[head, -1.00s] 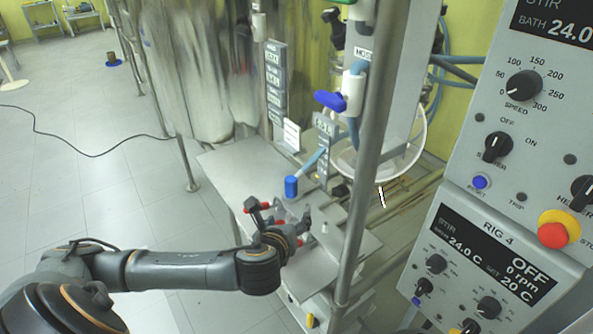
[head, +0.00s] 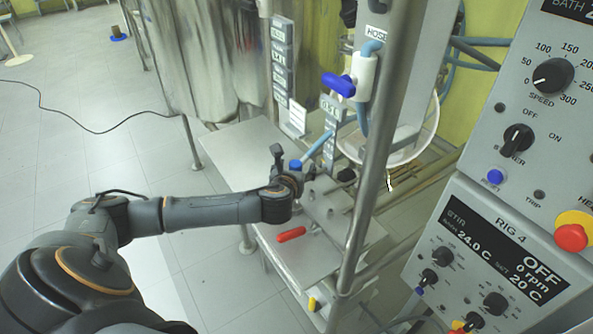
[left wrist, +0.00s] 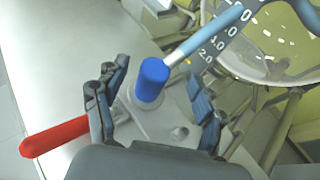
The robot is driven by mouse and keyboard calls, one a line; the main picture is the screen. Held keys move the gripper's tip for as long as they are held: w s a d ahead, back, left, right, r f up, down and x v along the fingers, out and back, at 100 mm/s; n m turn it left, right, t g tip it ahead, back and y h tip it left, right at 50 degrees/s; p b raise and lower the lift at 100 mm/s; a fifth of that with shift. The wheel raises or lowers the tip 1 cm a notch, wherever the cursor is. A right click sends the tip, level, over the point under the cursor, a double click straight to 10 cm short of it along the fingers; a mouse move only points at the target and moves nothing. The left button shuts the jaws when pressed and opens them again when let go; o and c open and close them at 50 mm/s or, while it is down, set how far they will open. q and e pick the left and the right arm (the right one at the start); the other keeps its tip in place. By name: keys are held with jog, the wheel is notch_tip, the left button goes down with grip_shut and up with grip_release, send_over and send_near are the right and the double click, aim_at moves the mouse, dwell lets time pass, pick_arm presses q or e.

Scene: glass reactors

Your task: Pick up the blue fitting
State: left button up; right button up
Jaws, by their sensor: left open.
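The blue fitting (head: 296,163) is a short upright blue cylinder on the metal shelf, with a light blue hose beside it. In the left wrist view the fitting (left wrist: 151,80) stands between the spread fingers of my left gripper (left wrist: 156,95), with visible gaps on both sides. In the head view my left gripper (head: 290,170) is at the fitting and hides its lower part. The gripper is open and holds nothing. My right gripper is not in view.
A red handle (head: 291,234) lies nearer on the metal shelf (head: 230,148); it also shows in the left wrist view (left wrist: 55,136). A steel post (head: 377,160) rises right of the gripper. A blue-handled valve (head: 340,84) and a glass vessel (head: 430,128) stand beyond.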

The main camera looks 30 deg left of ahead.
aim_at(296, 167)
pick_arm(q)
jog(key=x, duration=0.3)
jog(key=shift+a+f, duration=0.1)
jog(key=shift+f, duration=0.15)
jog(key=shift+w, duration=0.1)
jog(key=c, duration=0.7)
grip_shut()
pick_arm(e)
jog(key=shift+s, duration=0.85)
